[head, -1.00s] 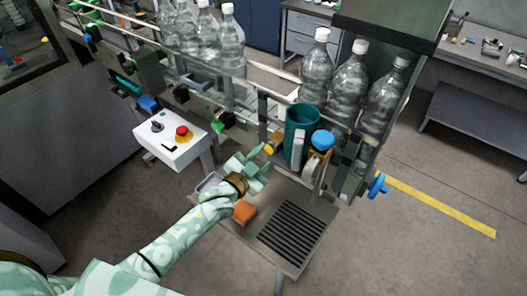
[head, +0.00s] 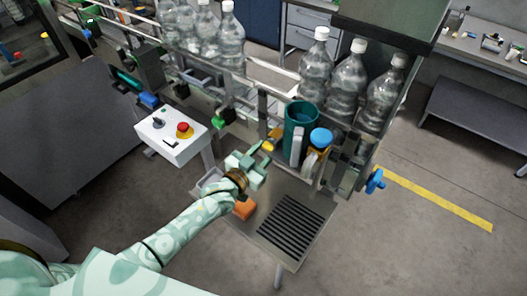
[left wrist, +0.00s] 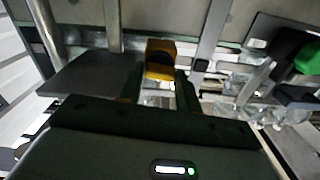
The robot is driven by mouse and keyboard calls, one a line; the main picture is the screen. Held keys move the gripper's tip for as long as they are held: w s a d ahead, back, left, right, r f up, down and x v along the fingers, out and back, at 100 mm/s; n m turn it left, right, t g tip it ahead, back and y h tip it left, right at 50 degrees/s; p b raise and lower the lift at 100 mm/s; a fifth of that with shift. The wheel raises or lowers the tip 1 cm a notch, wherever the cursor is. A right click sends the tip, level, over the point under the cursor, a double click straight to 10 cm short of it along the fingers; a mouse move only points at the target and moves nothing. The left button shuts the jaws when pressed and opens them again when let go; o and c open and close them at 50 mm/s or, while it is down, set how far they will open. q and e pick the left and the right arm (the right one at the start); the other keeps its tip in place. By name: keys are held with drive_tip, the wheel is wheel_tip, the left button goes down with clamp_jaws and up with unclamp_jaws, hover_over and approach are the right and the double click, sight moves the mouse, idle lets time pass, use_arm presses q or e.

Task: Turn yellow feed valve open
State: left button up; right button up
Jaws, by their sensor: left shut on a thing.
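The yellow feed valve handle (head: 267,146) sits on the machine's front, just left of the dark green cylinder. In the left wrist view the yellow handle (left wrist: 160,58) stands between the two finger tips. My left gripper (head: 264,154) reaches it from the front left and is shut on it. In the left wrist view, my left gripper's (left wrist: 160,78) dark fingers lie on both sides of the handle's lower part. The valve body behind the handle is mostly hidden. My right gripper is not in view.
A green cylinder (head: 300,130), a blue knob (head: 320,138) and a blue handwheel (head: 375,181) are to the right. A white control box (head: 172,137) with a red button stands left. An orange block (head: 244,210) and a black grate (head: 291,227) lie on the metal table below.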

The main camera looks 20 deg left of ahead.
use_arm(q)
drive_tip(key=shift+f, duration=0.15)
drive_tip(key=o, duration=1)
drive_tip(key=v, duration=1.6)
drive_tip(key=shift+s, duration=0.2)
drive_tip(key=shift+b, duration=0.3)
